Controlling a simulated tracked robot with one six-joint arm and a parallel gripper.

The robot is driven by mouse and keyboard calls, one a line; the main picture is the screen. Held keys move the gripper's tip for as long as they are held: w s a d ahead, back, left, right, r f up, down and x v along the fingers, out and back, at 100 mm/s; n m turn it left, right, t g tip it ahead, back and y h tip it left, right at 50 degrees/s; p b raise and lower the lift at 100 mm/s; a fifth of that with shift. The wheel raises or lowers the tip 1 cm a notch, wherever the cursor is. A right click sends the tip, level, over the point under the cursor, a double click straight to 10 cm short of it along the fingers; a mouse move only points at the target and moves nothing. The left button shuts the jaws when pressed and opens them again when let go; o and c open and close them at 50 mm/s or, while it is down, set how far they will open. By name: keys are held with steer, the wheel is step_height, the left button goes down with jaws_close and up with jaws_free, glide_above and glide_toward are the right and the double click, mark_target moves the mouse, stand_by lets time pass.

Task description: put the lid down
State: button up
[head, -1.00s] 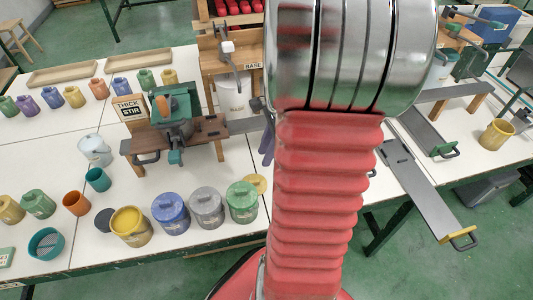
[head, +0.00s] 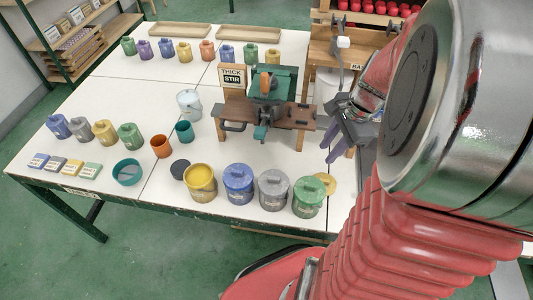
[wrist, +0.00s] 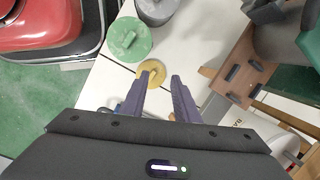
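A round yellow lid (head: 325,183) lies on the white table, at the right of the green lidded pot (head: 309,199). The lid also shows in the wrist view (wrist: 151,73), beyond my fingertips, with a small raised grip. My gripper (head: 332,155) is above the table, behind the lid in the head view. In the wrist view, its two purple fingers (wrist: 162,77) are apart with nothing held between them. A yellow pot (head: 201,184) stands uncovered, showing yellow paint inside.
Blue (head: 239,185) and grey (head: 273,190) lidded pots stand left of the green one. A dark disc (head: 180,170) lies behind the yellow pot. A wooden stand with a green machine (head: 268,108) is left of my gripper. The table's front edge is close to the pots.

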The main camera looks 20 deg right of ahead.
steer(key=s+a+r+n+t, duration=0.1)
steer(key=a+r+n, duration=0.3)
steer(key=a+n, duration=0.2)
steer(key=s+a+r+n+t+h, duration=0.1)
steer(key=a+r+n, duration=0.3)
steer(key=a+n, duration=0.3)
steer(key=s+a+r+n+t, duration=0.1)
steer(key=a+r+n, duration=0.3)
steer(key=a+n, duration=0.3)
steer(key=shift+s+a+t+h, duration=0.35)
steer(key=shift+a+t+h, duration=0.05)
steer(key=shift+a, duration=0.05)
